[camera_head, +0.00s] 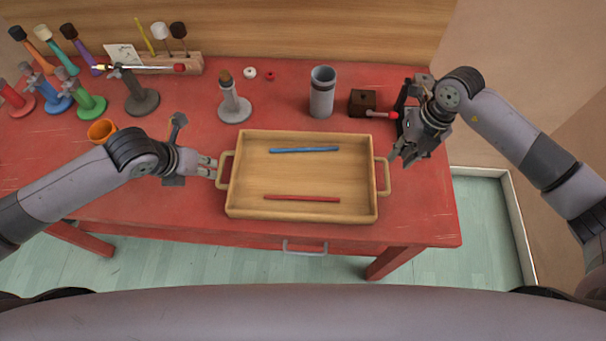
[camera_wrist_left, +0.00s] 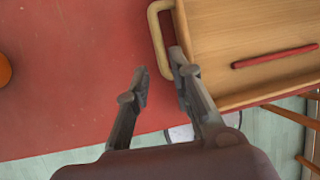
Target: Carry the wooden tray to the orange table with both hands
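The wooden tray (camera_head: 305,217) lies flat on the red table, with a blue stick (camera_head: 304,150) and a red stick (camera_head: 301,198) inside. My left gripper (camera_head: 212,168) is at its left handle (camera_head: 222,170). In the left wrist view the left gripper (camera_wrist_left: 160,68) is open and empty, its fingertips at the near end of the handle (camera_wrist_left: 157,38), not closed on it. My right gripper (camera_head: 402,157) is above and just behind the right handle (camera_head: 387,176), its fingers apart. No orange table is recognisable; orange bars (camera_wrist_left: 295,116) show at the left wrist view's right edge.
Behind the tray on the red table (camera_head: 420,215) stand a grey post (camera_head: 235,104), a grey cylinder (camera_head: 322,92) and a dark box (camera_head: 362,101). An orange cup (camera_head: 101,130) and several coloured stands are at the left. Pale green floor shows in front and right.

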